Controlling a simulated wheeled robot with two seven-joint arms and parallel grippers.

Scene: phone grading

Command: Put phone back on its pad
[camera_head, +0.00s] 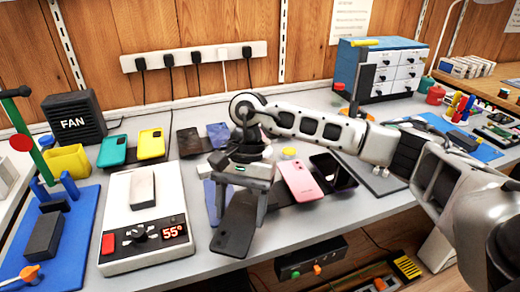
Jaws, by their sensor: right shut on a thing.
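My right gripper (241,208) reaches in from the right and points down over the front middle of the bench. It is shut on a dark phone (234,232), which hangs tilted between its fingers near the bench's front edge. Whether the phone touches the bench is hard to tell. A blue-grey flat piece (211,199), partly hidden by the gripper, lies just behind and left; I cannot tell if it is a pad or a phone. A pink phone (300,181) lies right of the gripper, partly over a dark pad (280,196). My left gripper is out of view.
A white heated plate (120,228) reading 55° stands left, with a grey block on it. A black phone (333,172) lies right of the pink one. Green (113,150) and yellow (151,143) cases lie behind. A blue drawer cabinet (378,70) stands back right.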

